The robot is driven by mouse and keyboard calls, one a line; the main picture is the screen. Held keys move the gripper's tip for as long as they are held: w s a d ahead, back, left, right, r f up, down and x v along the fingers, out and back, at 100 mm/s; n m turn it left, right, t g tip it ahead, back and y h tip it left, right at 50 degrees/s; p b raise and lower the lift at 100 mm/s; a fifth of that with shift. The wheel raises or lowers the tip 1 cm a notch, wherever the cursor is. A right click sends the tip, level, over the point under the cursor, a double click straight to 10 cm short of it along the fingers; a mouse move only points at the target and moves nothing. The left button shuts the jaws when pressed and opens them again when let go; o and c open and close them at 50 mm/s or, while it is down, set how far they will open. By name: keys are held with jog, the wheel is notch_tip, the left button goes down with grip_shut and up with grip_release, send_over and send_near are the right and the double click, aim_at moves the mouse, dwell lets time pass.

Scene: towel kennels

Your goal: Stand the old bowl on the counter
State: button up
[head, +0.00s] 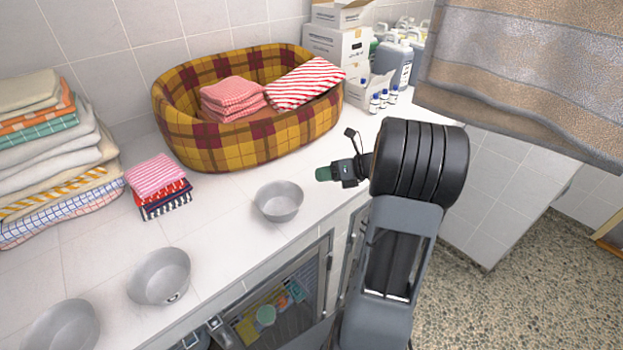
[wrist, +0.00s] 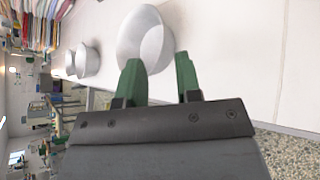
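Three grey metal bowls stand on the white counter (head: 225,235). The nearest to my gripper (head: 279,201) sits near the counter's front edge; a second bowl (head: 160,275) and a third bowl (head: 62,330) lie to the lower left. I cannot tell which is the old one. My gripper (head: 323,174) is just right of the nearest bowl, above the counter's front edge. In the wrist view, its green fingertips (wrist: 160,78) are apart with nothing between them. The nearest bowl (wrist: 145,38) shows beyond them, partly covered by the left finger.
A plaid pet bed (head: 185,135) with folded towels stands at the back. Towel stacks (head: 45,160) (head: 158,180) are at left. Boxes (head: 335,50) and bottles (head: 397,62) fill the back right. A barred kennel (head: 275,310) is below the counter; a brown towel (head: 530,70) hangs at upper right.

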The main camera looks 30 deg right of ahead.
jog(key=s+a+r+n+g+h, duration=0.2)
jog(key=s+a+n+h, duration=0.2)
jog(key=n, duration=1.3)
jog(key=s+a+r+n+g+h, duration=0.2)
jog(key=s+a+n, duration=0.9)
jog(key=n, duration=0.7)
jog(key=a+r+h, duration=0.1)
jog(key=a+h, duration=0.1)
jog(key=a, duration=0.1)
jog(key=shift+h, duration=0.4)
jog(key=shift+w+r, duration=0.1)
